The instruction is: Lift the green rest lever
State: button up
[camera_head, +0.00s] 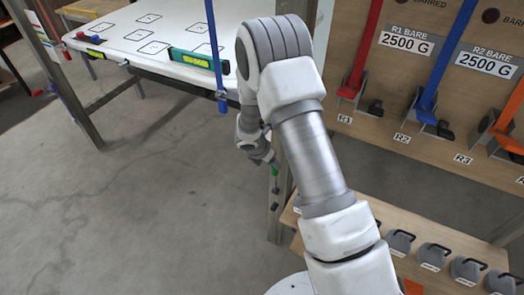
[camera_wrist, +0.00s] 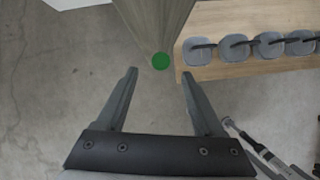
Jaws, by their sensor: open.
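The green rest lever shows in the wrist view as a round green end (camera_wrist: 161,61) at the foot of a wooden post (camera_wrist: 155,25). In the head view a small green part (camera_head: 275,171) shows beside the post, just below my gripper. My gripper (camera_wrist: 159,73) is open and empty. In the wrist view its two fingertips lie left and right of the green end, a little nearer the camera. I cannot tell whether they touch it. In the head view my arm hides most of the post, and the fingers are too small to make out.
A board with red, blue and orange straps (camera_head: 368,45) is at right. A shelf (camera_wrist: 225,67) holds several grey weights (camera_wrist: 236,46). The concrete floor (camera_head: 120,210) at left is clear.

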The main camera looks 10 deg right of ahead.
jog(key=v, duration=1)
jog(key=shift+p, duration=0.45)
